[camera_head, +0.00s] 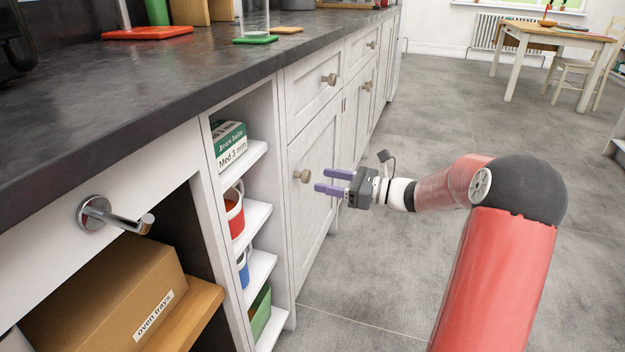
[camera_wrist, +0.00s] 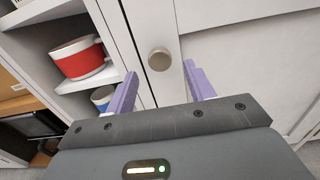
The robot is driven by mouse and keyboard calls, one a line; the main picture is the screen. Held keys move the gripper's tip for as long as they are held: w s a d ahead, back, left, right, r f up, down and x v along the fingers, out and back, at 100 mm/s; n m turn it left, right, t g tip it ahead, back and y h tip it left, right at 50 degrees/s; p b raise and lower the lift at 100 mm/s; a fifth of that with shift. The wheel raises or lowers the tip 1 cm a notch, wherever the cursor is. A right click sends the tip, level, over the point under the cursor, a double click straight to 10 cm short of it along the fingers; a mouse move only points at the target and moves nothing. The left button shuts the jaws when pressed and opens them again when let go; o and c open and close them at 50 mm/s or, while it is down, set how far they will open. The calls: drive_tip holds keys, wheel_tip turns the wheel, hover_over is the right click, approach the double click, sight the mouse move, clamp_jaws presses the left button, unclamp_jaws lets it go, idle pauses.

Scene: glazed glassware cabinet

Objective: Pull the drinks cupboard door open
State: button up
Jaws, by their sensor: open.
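A white cupboard door (camera_head: 314,205) with a round metal knob (camera_head: 302,176) is closed below a drawer in the counter run. No glass shows in it. My gripper (camera_head: 327,181) is open, its two purple fingers pointing at the door near the knob. In the wrist view the knob (camera_wrist: 159,60) is ahead of the fingertips and between them sideways, nearer the middle of the gap. My gripper (camera_wrist: 160,80) holds nothing. The knob appears just beyond the fingertips; I cannot tell the exact distance.
Open shelves left of the door hold a green-and-white box (camera_head: 229,146), a red pot (camera_head: 234,212) and other items. A carton (camera_head: 105,300) sits further left below a metal handle (camera_head: 115,216). The dark countertop (camera_head: 150,90) runs above. Grey floor (camera_head: 430,110) is clear to the right.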

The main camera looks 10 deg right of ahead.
sight(309, 177)
drive_tip(key=shift+x, duration=2.35)
drive_tip(key=shift+c, duration=0.3)
clamp_jaws()
drive_tip(key=shift+d, duration=0.1)
